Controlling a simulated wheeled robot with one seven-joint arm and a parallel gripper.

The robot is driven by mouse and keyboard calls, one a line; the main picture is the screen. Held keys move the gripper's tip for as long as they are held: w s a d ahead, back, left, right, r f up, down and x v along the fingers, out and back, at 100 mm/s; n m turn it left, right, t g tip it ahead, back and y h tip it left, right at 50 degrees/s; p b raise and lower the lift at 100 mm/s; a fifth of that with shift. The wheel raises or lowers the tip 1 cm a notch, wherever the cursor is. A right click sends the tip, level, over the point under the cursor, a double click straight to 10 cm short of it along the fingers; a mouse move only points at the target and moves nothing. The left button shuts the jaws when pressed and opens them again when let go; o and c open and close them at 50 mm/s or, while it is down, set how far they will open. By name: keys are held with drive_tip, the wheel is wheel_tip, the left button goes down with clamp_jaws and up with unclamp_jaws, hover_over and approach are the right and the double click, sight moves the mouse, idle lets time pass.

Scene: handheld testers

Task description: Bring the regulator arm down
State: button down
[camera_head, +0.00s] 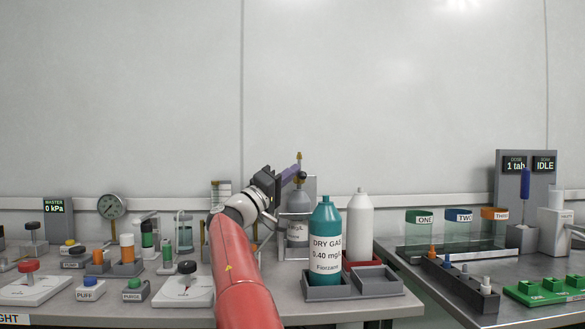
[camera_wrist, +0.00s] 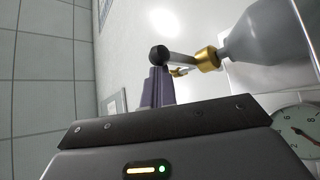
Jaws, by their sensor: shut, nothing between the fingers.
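A grey gas cylinder (camera_head: 298,203) stands upright at the back of the left bench, partly hidden by my arm. In the wrist view the cylinder (camera_wrist: 268,36) lies sideways in the picture, with a brass collar (camera_wrist: 207,58) at its neck. The regulator arm (camera_wrist: 182,58) is a pale rod running from the collar to a black ball knob (camera_wrist: 159,53). My gripper (camera_head: 297,167) is beside the cylinder's top. Its purple-grey fingers (camera_wrist: 158,72) are closed together and empty, with tips close to the knob. I cannot tell whether they touch it.
A teal dry gas bottle (camera_head: 326,240) and a white bottle (camera_head: 359,222) stand to the right of my arm. A round gauge (camera_head: 112,206) is at the back left. Several testers and buttons crowd the left bench. The space above the benches is clear.

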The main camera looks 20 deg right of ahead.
drive_tip(key=shift+f, duration=0.3)
